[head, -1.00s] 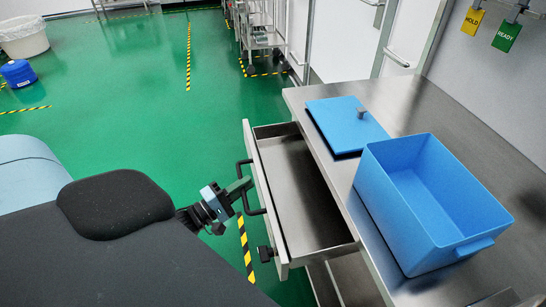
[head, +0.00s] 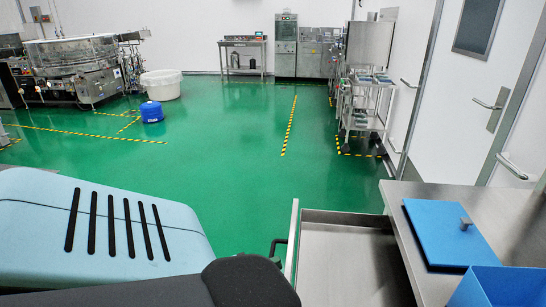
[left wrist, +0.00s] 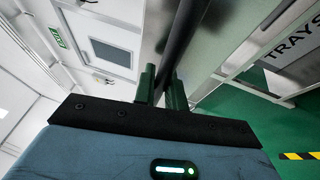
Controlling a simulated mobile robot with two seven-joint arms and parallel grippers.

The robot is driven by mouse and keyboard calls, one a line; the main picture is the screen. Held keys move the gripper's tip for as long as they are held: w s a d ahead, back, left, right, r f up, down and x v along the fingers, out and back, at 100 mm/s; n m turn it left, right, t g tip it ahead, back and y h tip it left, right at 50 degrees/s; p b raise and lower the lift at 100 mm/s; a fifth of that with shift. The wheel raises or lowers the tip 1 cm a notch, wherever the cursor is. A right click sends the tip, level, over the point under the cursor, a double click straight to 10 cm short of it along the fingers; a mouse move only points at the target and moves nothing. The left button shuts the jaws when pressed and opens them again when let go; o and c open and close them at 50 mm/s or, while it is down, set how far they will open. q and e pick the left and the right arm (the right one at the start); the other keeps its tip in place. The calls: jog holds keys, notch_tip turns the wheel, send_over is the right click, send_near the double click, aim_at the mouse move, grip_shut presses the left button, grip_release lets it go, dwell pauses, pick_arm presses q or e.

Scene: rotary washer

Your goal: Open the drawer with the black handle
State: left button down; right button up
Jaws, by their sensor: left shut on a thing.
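The drawer (head: 345,262) stands pulled out from the steel table, its grey inside showing at the bottom of the head view. Its front panel (head: 292,240) faces left. A black handle (head: 278,244) shows at the panel's outer side, mostly hidden by my arm. In the left wrist view, the black handle bar (left wrist: 186,28) runs between the fingers of my left gripper (left wrist: 163,88), which is shut on it. The left gripper's fingers are hidden in the head view. My right gripper is in neither view.
The steel table (head: 385,190) at right carries a blue lid (head: 450,232) and a blue bin (head: 490,288). A trolley (head: 365,110) stands farther back by the wall. Green floor (head: 230,150) is clear ahead; a blue container (head: 151,112) and white tub (head: 161,84) stand far left.

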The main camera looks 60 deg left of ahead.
pick_arm(q)
jog(key=c, duration=1.5)
grip_release()
jog(key=shift+o, duration=0.2)
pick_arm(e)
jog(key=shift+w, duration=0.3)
